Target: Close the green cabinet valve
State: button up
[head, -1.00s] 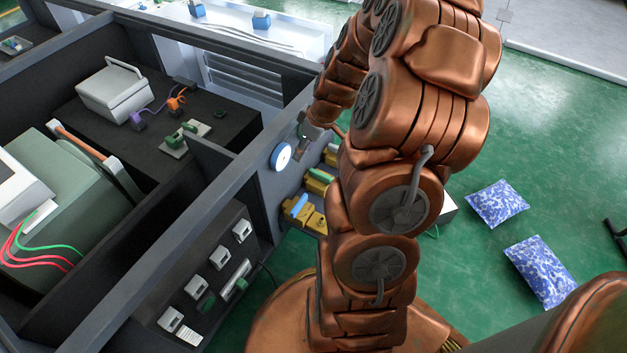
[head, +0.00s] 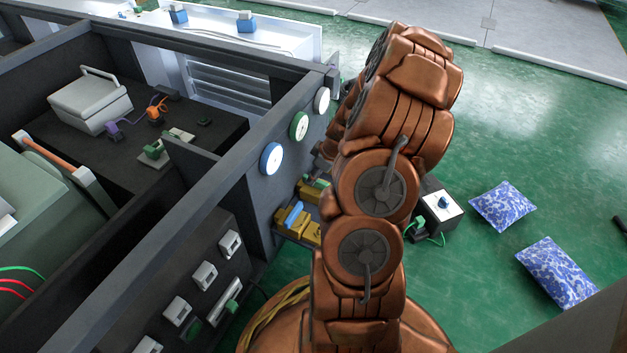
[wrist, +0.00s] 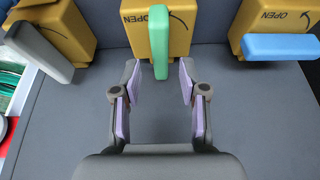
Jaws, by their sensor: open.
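The green valve handle (wrist: 158,42) stands lengthwise in the wrist view, on a yellow valve box (wrist: 128,22) marked "OPEN" with a curved arrow. My gripper (wrist: 158,75) is open. Its lilac-padded fingers appear on either side of the handle's near end, with a gap on both sides; I cannot tell the depth between them. In the head view my arm hides the gripper, and the green handle (head: 318,182) shows only partly beside the arm.
A blue handle (wrist: 280,47) lies crosswise at right and a grey-white handle (wrist: 40,50) slants at left, both on yellow boxes. Blue (head: 271,158), green (head: 299,125) and white (head: 321,100) round dials line the cabinet wall above. Blue-white bags (head: 503,207) lie on the floor.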

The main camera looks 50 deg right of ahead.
jog(key=shift+x, duration=1)
grip_shut()
